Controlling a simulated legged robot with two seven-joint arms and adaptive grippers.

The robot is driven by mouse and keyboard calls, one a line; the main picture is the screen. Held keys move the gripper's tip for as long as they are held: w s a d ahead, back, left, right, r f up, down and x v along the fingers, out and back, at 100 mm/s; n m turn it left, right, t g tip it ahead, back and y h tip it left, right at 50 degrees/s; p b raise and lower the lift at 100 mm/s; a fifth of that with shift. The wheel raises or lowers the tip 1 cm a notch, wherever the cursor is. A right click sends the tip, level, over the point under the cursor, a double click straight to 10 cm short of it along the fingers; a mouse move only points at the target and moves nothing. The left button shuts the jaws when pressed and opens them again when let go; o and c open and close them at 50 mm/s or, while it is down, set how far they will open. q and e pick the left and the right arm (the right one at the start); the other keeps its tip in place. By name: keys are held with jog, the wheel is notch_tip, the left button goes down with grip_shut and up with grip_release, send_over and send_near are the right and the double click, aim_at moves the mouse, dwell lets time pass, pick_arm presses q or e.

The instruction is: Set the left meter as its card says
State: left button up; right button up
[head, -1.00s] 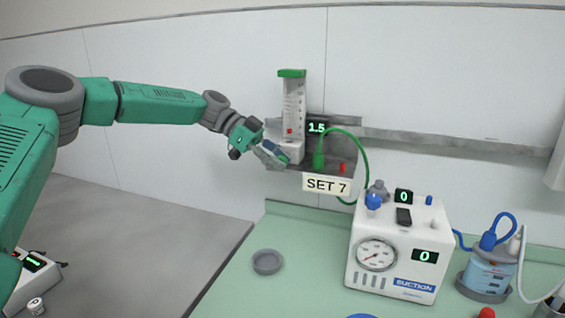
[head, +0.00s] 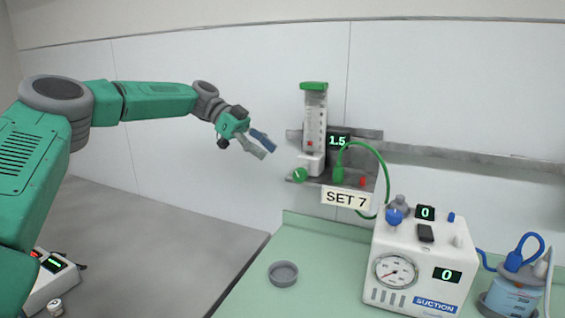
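The left meter (head: 315,120) is a clear upright flow tube with a green cap, on a wall bracket. A red float sits low in its tube. Its display (head: 338,141) reads 1.5. A green knob (head: 300,175) is at its lower left. The card (head: 346,198) below it reads SET 7. My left gripper (head: 268,146) is to the left of the meter, above the knob and apart from it. Its two fingers are a little apart with nothing between them. My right gripper is not in view.
A white suction unit (head: 420,262) with a gauge and displays reading 0 stands on the green counter (head: 330,285). A green hose (head: 385,170) loops from the meter's bracket. A small grey dish (head: 283,274) and a blue-liquid jar (head: 512,297) are on the counter.

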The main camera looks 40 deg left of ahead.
pick_arm(q)
jog(key=shift+v, duration=1.05)
jog(key=shift+f, duration=0.1)
